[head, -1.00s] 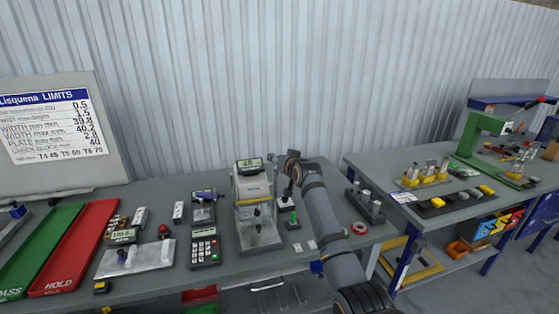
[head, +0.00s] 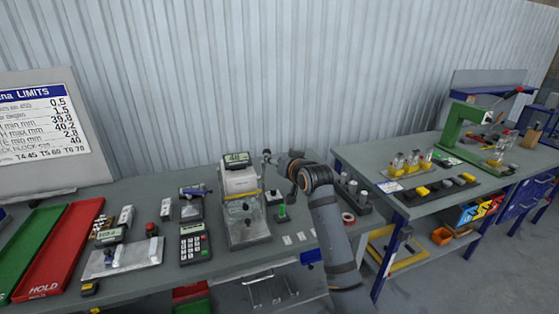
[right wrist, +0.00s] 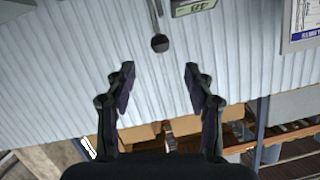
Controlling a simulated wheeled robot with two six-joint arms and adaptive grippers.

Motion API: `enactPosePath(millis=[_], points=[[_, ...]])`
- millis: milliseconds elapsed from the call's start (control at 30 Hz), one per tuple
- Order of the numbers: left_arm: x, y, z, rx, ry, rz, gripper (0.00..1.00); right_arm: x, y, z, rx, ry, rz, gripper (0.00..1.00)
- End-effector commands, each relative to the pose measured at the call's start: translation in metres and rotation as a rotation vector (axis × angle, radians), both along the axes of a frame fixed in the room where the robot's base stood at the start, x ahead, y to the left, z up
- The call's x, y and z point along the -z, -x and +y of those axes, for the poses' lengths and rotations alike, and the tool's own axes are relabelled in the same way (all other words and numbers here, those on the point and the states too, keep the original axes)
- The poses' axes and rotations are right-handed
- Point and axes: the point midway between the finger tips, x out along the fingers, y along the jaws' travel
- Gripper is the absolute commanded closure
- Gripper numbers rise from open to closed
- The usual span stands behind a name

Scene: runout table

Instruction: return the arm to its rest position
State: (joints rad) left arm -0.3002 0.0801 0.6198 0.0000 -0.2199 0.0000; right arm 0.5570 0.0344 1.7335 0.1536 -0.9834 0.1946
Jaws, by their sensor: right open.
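My right arm (head: 330,220) rises from the lower right in the head view and bends at the top beside the tester. My right gripper (right wrist: 159,75) is open in the right wrist view, with nothing between its two dark fingers. A lever with a dark round knob (right wrist: 160,43) shows beyond the fingertips, apart from them. In the head view the fingers are mostly hidden by the wrist. The white tester (head: 240,183) with a small display stands on the bench just left of the wrist. My left gripper is not in view.
The bench (head: 150,285) holds a green tray (head: 28,245), a red tray (head: 62,250), a calculator-like keypad unit (head: 194,242) and a metal plate fixture (head: 120,258). A second table (head: 400,205) stands at the right.

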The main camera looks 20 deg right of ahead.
Motion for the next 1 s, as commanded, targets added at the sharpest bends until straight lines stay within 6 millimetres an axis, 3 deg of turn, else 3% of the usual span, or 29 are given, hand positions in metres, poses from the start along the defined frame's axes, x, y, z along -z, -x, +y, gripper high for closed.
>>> enactPosePath(millis=[433,567,667,700,800,900,1000], points=[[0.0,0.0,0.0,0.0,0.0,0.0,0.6,0.0,0.011,-0.001,0.0,0.002,0.005,0.46],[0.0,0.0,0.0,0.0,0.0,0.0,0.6,0.044,0.032,-0.004,0.001,0.035,0.086,0.46],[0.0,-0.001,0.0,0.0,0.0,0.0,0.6,0.108,0.076,-0.01,-0.002,0.095,0.221,0.46],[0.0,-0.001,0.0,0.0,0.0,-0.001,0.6,0.136,0.1,-0.013,-0.005,0.124,0.285,0.46],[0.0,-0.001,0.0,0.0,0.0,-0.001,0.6,0.192,0.162,-0.019,-0.018,0.191,0.439,0.46],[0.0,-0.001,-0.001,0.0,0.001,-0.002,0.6,0.229,0.216,-0.023,-0.035,0.242,0.565,0.46],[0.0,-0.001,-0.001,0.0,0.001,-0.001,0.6,0.253,0.261,-0.027,-0.05,0.281,0.662,0.46]])
